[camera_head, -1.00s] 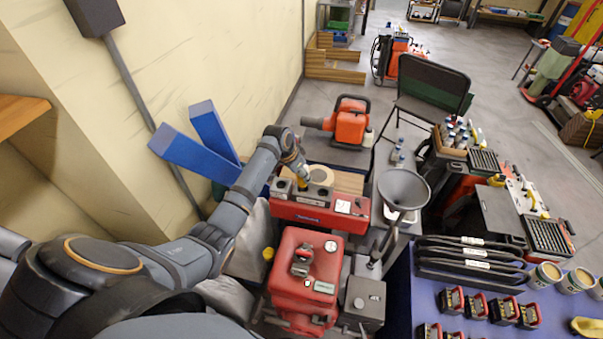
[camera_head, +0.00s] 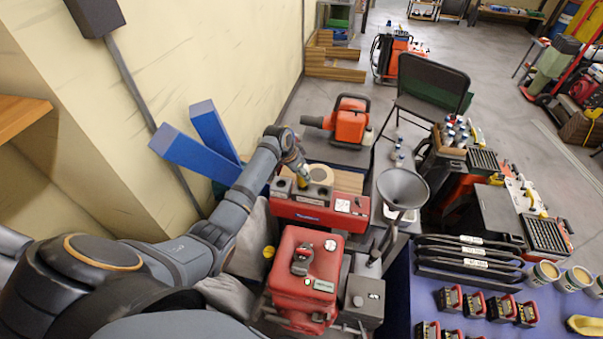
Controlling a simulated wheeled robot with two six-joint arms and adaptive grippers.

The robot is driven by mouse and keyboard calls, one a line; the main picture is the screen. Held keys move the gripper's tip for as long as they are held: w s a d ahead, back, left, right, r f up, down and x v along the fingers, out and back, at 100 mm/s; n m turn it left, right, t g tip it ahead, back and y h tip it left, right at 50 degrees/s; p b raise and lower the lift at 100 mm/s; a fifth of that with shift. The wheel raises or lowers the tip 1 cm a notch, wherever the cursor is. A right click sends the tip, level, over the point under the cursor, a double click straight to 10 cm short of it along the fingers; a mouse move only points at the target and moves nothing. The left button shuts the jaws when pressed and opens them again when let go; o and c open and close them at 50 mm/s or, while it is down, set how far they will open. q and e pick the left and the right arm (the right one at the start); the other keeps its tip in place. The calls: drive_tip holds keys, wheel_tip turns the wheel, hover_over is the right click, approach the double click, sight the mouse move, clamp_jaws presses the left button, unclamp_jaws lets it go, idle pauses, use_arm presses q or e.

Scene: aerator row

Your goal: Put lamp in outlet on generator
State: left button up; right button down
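A red box-shaped unit (camera_head: 312,213), which looks like the generator, stands in the middle with a white dial plate on its front right. Its grey top strip has round outlets; one empty outlet (camera_head: 281,185) shows at its left end. My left gripper (camera_head: 303,179) points down at this strip, right of that outlet. A small yellow piece, probably the lamp (camera_head: 304,183), is between its fingers, at or just above the strip. The fingers look closed on it. I cannot tell whether it is inside an outlet. My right gripper is not in view.
A red tank-like machine (camera_head: 306,272) stands in front of the unit, with a grey funnel (camera_head: 402,188) to the right. An orange blower (camera_head: 350,122) stands behind. Blue beams (camera_head: 194,158) lean at the left wall. A purple-covered table (camera_head: 412,300) is at the right.

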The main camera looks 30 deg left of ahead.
use_arm(q)
drive_tip(key=shift+f+b, duration=0.95)
drive_tip(key=shift+f, duration=1.2)
drive_tip(key=o, duration=1.3)
drive_tip(key=shift+c, duration=0.2)
drive_tip(key=shift+s+a+r, duration=0.1)
drive_tip(key=shift+s+r, duration=0.05)
drive_tip(key=shift+r, duration=0.25)
drive_tip(key=v, duration=0.6)
drive_tip(key=shift+s+r, duration=0.2)
drive_tip(key=shift+r, duration=0.05)
